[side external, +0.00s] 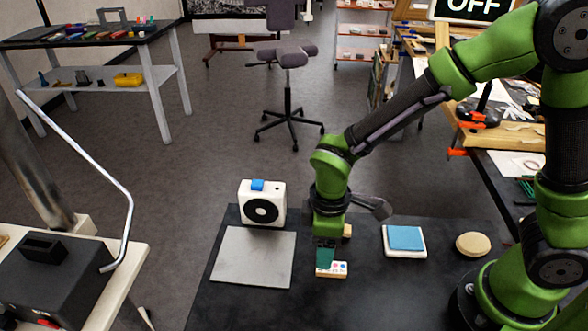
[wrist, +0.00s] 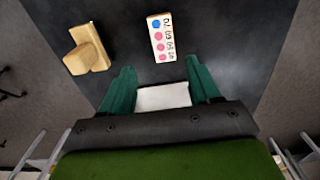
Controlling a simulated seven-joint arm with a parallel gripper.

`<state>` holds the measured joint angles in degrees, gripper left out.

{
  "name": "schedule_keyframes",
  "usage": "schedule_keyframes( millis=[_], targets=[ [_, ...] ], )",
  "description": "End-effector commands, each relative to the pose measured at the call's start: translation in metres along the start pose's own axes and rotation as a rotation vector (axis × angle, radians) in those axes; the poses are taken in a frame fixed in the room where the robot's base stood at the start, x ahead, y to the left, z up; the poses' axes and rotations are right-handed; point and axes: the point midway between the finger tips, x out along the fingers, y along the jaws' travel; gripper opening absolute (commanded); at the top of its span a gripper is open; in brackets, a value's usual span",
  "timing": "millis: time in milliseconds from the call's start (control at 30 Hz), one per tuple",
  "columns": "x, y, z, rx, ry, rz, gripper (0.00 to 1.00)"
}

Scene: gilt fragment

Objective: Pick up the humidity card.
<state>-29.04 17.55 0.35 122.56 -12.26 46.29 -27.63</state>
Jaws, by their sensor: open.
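The humidity card (wrist: 161,38) is a small cream card with one blue dot, several pink dots and printed numbers. It lies on the dark table just ahead of my fingertips in the wrist view. In the side external view the card (side external: 337,270) shows at the foot of my gripper, which hides part of it. My gripper (wrist: 160,65) has green fingers spread apart with nothing held between them. In the side external view my gripper (side external: 325,266) points down over the card; the exact height gap cannot be told.
A wooden block (wrist: 88,50) lies left of the card in the wrist view. A grey plate (side external: 254,257) and white box with black disc (side external: 262,205) are left. A blue-topped white item (side external: 404,240) and round tan item (side external: 473,245) are right. The table's front middle is clear.

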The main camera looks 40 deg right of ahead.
Motion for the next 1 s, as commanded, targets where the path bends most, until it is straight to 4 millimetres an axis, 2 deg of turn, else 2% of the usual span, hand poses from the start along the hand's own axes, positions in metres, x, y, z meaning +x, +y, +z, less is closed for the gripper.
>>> schedule_keyframes(
  millis=[333, 633, 1000],
  targets=[
    [0.046, -0.007, 0.006, 0.001, -0.005, -0.002, 0.62],
    [0.050, -0.007, 0.005, 0.002, -0.001, -0.001, 0.62],
    [0.050, -0.007, 0.005, 0.001, -0.001, -0.001, 0.05]
  ],
)
